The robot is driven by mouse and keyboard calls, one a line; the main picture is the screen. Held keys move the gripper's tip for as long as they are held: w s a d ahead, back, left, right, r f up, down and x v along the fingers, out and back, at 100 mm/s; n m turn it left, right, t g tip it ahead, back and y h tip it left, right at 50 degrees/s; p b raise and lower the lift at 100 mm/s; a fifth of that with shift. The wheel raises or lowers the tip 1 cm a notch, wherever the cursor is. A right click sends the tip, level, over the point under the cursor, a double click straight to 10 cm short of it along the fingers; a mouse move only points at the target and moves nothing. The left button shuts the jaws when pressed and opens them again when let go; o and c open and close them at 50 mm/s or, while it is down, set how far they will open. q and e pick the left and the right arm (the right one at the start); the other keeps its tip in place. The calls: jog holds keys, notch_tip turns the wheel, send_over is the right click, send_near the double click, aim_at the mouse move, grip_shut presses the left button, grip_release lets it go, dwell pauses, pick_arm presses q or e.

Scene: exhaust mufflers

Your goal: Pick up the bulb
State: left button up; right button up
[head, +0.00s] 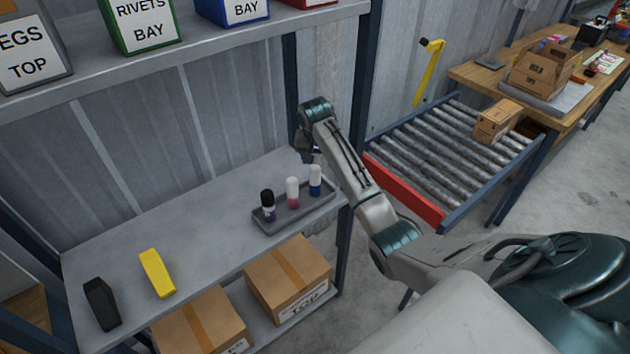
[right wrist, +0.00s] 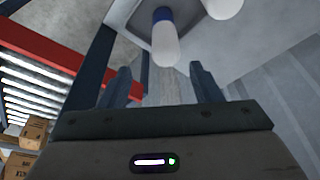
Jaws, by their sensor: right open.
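A small grey tray (head: 297,215) on the shelf board holds three small upright bulb-like pieces. One is white over blue (head: 315,181), one is white over pink (head: 292,192), and one is black over purple (head: 268,205). I cannot tell which of them the task calls the bulb. My right gripper (head: 311,154) is open and empty, just above and behind the white-and-blue piece. In the right wrist view that piece (right wrist: 165,45) lies ahead, between the lines of the open fingers (right wrist: 161,75), not gripped. A second white top (right wrist: 222,8) shows beside it. My left gripper is out of view.
A yellow block (head: 157,273) and a black block (head: 101,304) stand on the shelf's left part. Cardboard boxes (head: 287,280) sit below. Labelled bins (head: 140,25) stand on the upper shelf. A blue post and a roller conveyor (head: 450,150) lie to the right.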

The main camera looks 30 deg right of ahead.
aim_at(317, 167)
jog(key=p+x, duration=0.1)
jog(key=x, duration=0.3)
jog(key=shift+f, duration=0.2)
jog(key=f, duration=0.1)
jog(key=f+p, duration=0.1)
jog(key=f, duration=0.1)
jog(key=f+p, duration=0.1)
jog(key=shift+w+a+f, duration=0.2)
jog(key=shift+w+f, duration=0.1)
jog(key=shift+w, duration=0.1)
jog(key=shift+w+d+f, duration=0.1)
jog(key=shift+f, duration=0.25)
jog(key=c, duration=1.1)
